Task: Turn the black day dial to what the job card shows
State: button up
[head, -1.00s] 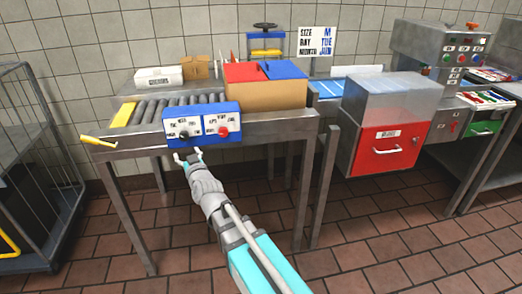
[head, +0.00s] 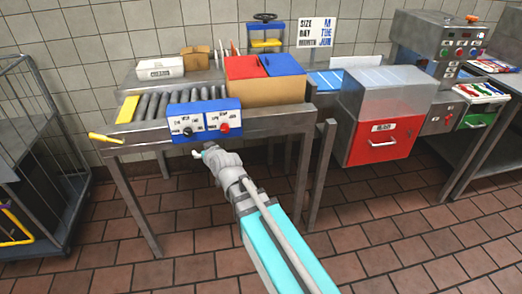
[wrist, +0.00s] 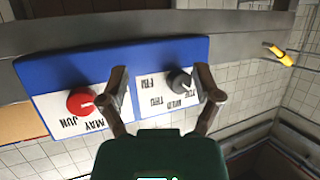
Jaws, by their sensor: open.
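The black day dial (head: 188,131) is on the left white plate of a blue control box on the table's front edge. The wrist view shows the box upside down, with the black dial (wrist: 179,80) between my fingertips, nearer the right one. Its white mark points lower right, towards a label that looks like TUE; I cannot be sure of the setting. My gripper (wrist: 162,82) is open, apart from the dial as far as I can tell. In the head view my gripper (head: 201,153) is just below the box. The job card (head: 317,32) reads SIZE M, DAY TUE, MONTH JUN.
A red month dial (wrist: 80,102) sits beside the black one, close to my left finger in the wrist view. A yellow handle (head: 105,138) sticks out at the table's left corner. Rollers and a cardboard box (head: 265,92) are behind the control box. Floor in front is clear.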

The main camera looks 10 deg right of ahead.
jog(key=s+d+r+m+g+h+p, duration=0.1)
jog(key=s+d+r+g+h+p, duration=0.1)
jog(key=s+d+g+p, duration=0.3)
jog(key=s+d+r+m+g+h+p, duration=0.2)
jog(key=s+d+r+g+p, duration=0.3)
jog(key=s+d+p, duration=0.5)
jog(key=s+g+p, duration=0.1)
jog(key=p, duration=0.2)
jog(key=shift+d+r, duration=0.25)
jog(key=shift+d, duration=0.15)
dwell(0.4)
jog(key=s, duration=0.1)
jog(key=s+d+g+p, duration=0.1)
jog(key=s+d+g, duration=0.1)
jog(key=shift+s+d+r+m+h, duration=0.15)
jog(key=shift+s+r+m+h, duration=0.15)
jog(key=shift+r+m+h, duration=0.1)
dwell(2.4)
